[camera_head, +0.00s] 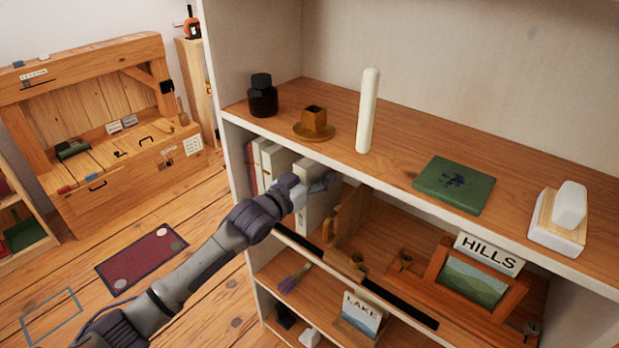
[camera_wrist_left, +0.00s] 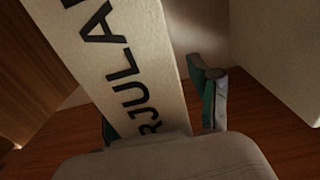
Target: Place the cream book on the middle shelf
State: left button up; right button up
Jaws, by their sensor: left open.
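A cream book (camera_head: 316,216) stands upright on the middle shelf (camera_head: 386,222), at the right end of a short row of books. My left gripper (camera_head: 320,184) reaches in at its upper part. In the left wrist view, a cream spine with dark lettering (camera_wrist_left: 115,50) stands between the fingers of my left gripper (camera_wrist_left: 160,112). One finger shows clearly on its right, with a gap; the other is mostly hidden at its left. The gripper is open. My right gripper is in neither view.
A wooden bookend (camera_head: 347,214) stands right of the book, with a framed HILLS picture (camera_head: 473,281) farther right. The top shelf holds a candle (camera_head: 368,110), a dark bottle (camera_head: 262,97) and a green book (camera_head: 453,185). A LAKE card (camera_head: 361,313) stands below.

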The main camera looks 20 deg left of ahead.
pick_arm(q)
jog(key=v, duration=1.2)
jog(key=s+a+f+n+g+y, duration=0.1)
jog(key=a+f+g+y, duration=0.15)
jog(key=f, duration=0.95)
jog(key=s+a+f+n+g+y, duration=0.15)
jog(key=a+f, duration=0.25)
jog(key=f, duration=0.9)
jog(key=s+f+g+y, duration=0.1)
jog(key=s+f+g, duration=0.1)
jog(key=s+f, duration=0.7)
jog(key=s+f+g+y, duration=0.1)
jog(key=s+f+g, duration=0.25)
jog(key=f, duration=0.85)
jog(key=s+d+f+g, duration=0.2)
jog(key=s+f, duration=0.3)
jog(key=s, duration=0.6)
jog(key=s+d+f+g, duration=0.2)
jog(key=s+f, duration=0.3)
jog(key=s, duration=0.6)
jog(key=s+d+f+m+g, duration=0.1)
jog(key=s+d+f+g, duration=0.1)
jog(key=s+f, duration=0.4)
jog(key=s+d, duration=0.1)
jog(key=s, duration=0.4)
jog(key=shift+d, duration=0.2)
jog(key=shift+g, duration=0.25)
